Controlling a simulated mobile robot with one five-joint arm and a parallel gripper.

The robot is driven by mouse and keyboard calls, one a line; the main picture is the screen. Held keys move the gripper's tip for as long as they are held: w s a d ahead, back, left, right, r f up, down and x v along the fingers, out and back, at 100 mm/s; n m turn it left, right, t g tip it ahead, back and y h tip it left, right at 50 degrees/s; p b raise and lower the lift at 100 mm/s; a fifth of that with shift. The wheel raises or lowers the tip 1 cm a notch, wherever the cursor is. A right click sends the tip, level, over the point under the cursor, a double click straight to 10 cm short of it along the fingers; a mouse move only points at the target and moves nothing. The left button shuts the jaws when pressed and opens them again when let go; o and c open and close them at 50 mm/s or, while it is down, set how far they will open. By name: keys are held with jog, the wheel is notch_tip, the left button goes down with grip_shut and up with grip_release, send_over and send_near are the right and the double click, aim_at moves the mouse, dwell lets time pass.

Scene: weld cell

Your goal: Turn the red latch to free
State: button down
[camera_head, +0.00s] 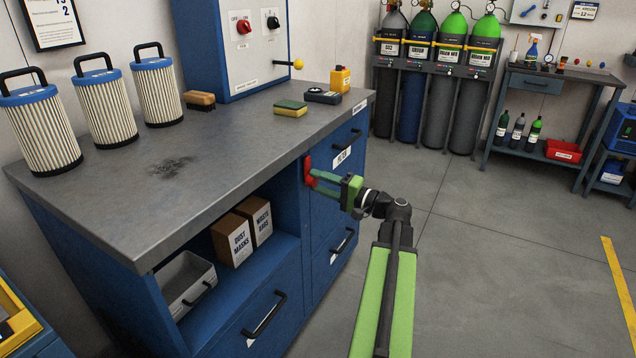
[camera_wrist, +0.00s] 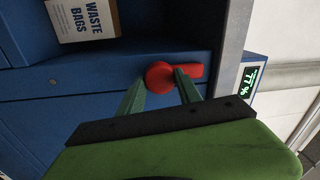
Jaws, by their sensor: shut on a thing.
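The red latch (camera_head: 308,166) is on the blue front of the workbench, just under the worktop, at the top of the drawer column. Its handle stands roughly upright, pointing toward the worktop. In the wrist view the latch (camera_wrist: 161,77) shows a round hub with a short handle extending right, toward the worktop edge. My gripper (camera_head: 316,180) reaches it from the right with green fingers. In the wrist view my gripper (camera_wrist: 160,84) has one finger on each side of the latch, shut on it. The fingers hide part of the latch.
The grey worktop (camera_head: 190,150) overhangs just above the latch. Drawer handles (camera_head: 343,240) stick out nearby. Open shelf boxes (camera_head: 232,240) sit to the left. The floor (camera_head: 480,240) to the right is clear.

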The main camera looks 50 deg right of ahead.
jog(key=shift+w+a+y, duration=0.1)
jog(key=shift+a+y, duration=0.2)
jog(key=shift+a, duration=0.05)
jog(key=c, duration=1.1)
grip_release()
jog(key=shift+o, duration=1.4)
jog(key=shift+d, duration=0.1)
jog(key=shift+s+d, duration=0.1)
jog(key=shift+s, duration=0.1)
jog(key=b+v, duration=0.1)
jog(key=v, duration=1.6)
jog(key=shift+s, duration=0.15)
jog(key=shift+r, duration=0.15)
